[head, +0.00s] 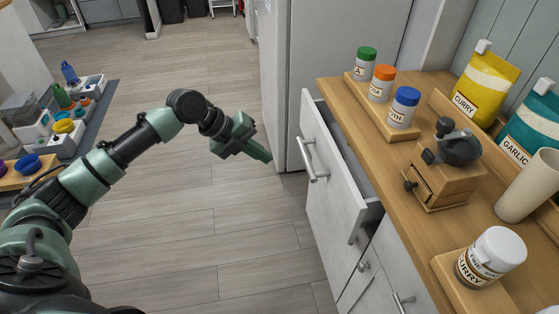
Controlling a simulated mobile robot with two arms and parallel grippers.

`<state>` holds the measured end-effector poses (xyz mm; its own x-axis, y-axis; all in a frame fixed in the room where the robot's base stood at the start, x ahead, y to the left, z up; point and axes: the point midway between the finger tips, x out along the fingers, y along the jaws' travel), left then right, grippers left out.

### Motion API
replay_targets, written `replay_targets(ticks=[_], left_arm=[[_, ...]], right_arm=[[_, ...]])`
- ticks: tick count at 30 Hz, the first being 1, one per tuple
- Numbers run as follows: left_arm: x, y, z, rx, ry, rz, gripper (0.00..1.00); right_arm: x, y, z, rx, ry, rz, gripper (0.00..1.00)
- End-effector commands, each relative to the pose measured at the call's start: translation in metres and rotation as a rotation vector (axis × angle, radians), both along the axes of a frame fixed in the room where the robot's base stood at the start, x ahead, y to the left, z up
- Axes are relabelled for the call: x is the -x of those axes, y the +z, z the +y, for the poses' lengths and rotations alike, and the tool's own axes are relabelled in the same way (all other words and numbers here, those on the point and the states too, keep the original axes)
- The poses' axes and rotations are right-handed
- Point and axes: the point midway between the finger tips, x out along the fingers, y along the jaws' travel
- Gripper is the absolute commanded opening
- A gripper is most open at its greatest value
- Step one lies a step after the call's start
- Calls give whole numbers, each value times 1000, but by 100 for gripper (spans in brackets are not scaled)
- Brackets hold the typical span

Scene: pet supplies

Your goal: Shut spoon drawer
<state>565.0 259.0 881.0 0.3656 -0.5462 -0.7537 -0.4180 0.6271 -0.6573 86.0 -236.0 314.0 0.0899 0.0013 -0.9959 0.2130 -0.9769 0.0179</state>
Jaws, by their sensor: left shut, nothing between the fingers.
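The spoon drawer appears to be the white drawer (325,174) that stands pulled out from the cabinet under the wooden counter. Its front carries a metal bar handle (313,160). Most of its inside is hidden, so I cannot see any spoons. My left gripper (262,154) is shut and empty, in the air to the left of the drawer front and apart from it. My right gripper is not in the picture.
The wooden counter (358,128) holds spice jars, a coffee grinder (447,166), a curry jar (490,257) and bags. Lower drawers (381,285) look closed. A white fridge-like cabinet (325,55) stands behind. The floor left of the drawer is clear.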

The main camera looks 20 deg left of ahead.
Motion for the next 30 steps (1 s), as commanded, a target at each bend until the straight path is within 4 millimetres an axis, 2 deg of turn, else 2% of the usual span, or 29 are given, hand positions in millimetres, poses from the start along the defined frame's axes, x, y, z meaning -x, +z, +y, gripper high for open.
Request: replay_targets(ticks=[13,21,30], left_arm=[[-34,-67,-51,4,4,3,0],[-53,-73,-78,3,5,0,0],[-56,-76,-81,1,6,-1,0]], right_arm=[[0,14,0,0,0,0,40],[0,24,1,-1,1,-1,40],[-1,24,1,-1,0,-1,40]])
